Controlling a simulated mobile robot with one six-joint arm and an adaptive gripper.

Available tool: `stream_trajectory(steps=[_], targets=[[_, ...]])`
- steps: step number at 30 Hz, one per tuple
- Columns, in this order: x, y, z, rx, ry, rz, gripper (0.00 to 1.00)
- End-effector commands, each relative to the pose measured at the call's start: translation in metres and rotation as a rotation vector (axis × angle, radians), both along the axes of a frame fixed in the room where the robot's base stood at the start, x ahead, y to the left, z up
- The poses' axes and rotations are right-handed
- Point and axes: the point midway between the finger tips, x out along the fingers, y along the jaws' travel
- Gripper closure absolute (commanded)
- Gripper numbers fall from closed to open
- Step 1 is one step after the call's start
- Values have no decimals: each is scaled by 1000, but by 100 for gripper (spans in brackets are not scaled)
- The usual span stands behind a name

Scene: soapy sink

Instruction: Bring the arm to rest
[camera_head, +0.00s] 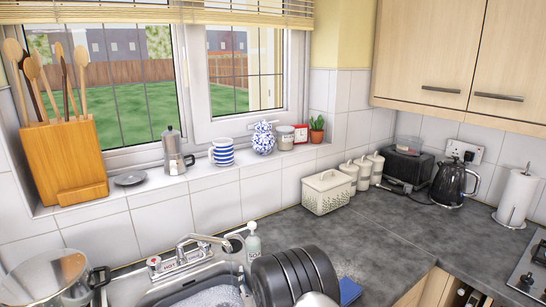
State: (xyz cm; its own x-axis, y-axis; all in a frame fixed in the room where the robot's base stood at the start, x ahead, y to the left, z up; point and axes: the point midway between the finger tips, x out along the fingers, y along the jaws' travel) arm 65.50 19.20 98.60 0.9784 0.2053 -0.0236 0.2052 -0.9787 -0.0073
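No part of my arm that I can make out for sure is in this view, and my gripper is not in view. A metal sink (160,292) lies at the bottom of the picture, with white suds (215,297) in its basin. A chrome tap (195,242) stands at its back edge. A pale soap bottle (253,243) stands right of the tap. Several dark round dishes (290,272) stand on edge right of the basin. A pale rounded thing at the bottom edge is cut off, and I cannot tell what it is.
A steel pot (45,280) is at the lower left. A blue sponge (349,290) lies right of the dishes. A bread bin (327,191), canisters, toaster (408,163) and kettle (450,183) line the back wall. The grey worktop (385,235) is clear in the middle. Cabinets (430,50) hang above.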

Motion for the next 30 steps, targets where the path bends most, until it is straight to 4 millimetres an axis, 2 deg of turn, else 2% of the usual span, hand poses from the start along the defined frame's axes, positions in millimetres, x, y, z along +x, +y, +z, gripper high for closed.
stream_trajectory(steps=[1, 11, 17, 20, 23, 26, 30], targets=[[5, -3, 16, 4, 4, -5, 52], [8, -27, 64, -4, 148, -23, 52], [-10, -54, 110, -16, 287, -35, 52], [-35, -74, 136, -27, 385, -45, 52], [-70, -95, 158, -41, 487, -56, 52], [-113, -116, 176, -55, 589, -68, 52], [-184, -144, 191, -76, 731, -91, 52]])
